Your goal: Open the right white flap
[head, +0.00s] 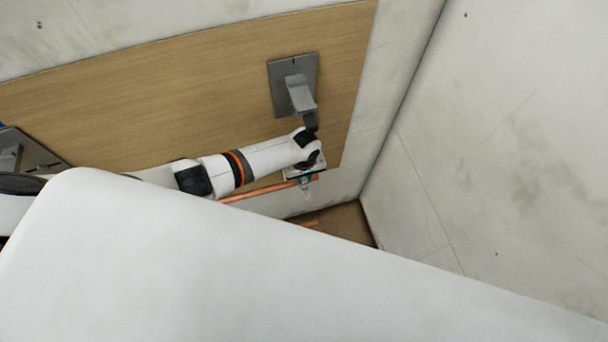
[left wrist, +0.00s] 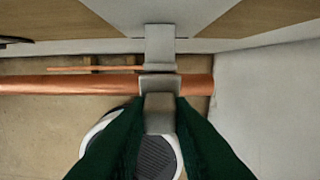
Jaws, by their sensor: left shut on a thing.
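My left gripper (head: 306,181) is low against the wooden panel in the head view, below a grey bracket (head: 298,88). It is small and partly hidden there by my wrist. In the left wrist view the dark green fingers of my left gripper (left wrist: 160,108) are shut on a small pale grey flap-like piece (left wrist: 160,101). This piece is at a copper pipe (left wrist: 60,85), just below a light grey metal strap (left wrist: 160,48). It looks grey rather than white, and I cannot tell how far it is turned. My right gripper is not in view.
The wooden panel (head: 180,85) is on a pale wall, with a second grey bracket (head: 12,158) at the far left. Another wall (head: 510,140) closes the right side. A large smooth white shape fills the foreground and covers part of my arm; I cannot tell what it is.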

